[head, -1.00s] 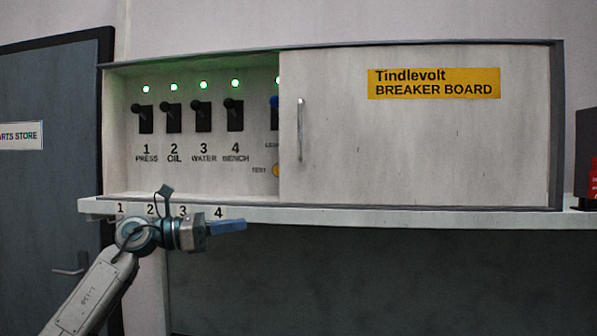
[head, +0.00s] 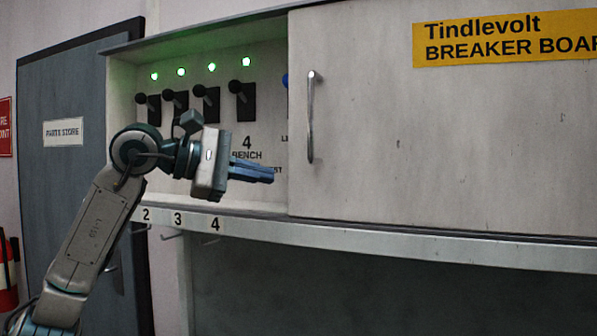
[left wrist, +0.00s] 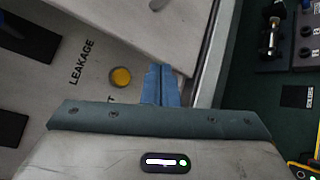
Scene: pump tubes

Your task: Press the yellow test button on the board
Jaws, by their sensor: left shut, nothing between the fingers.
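The yellow test button (left wrist: 121,78) shows in the left wrist view as a round yellow disc on the pale panel, near the word LEAKAGE. In the head view it is hidden, around my gripper and the door's edge. My left gripper (head: 270,175) is shut and empty, its blue fingers pointing right in front of the open part of the breaker board (head: 123,105). In the left wrist view the fingertips (left wrist: 161,70) appear just right of the button; I cannot tell the gap in depth. My right gripper is not in view.
A pale door panel (head: 450,140) with a metal handle (head: 311,115) covers the board's right part. Several black breaker levers (head: 242,100) stand under green lamps left of it. A ledge (head: 400,245) with numbered hooks runs below. A grey door (head: 75,185) is at left.

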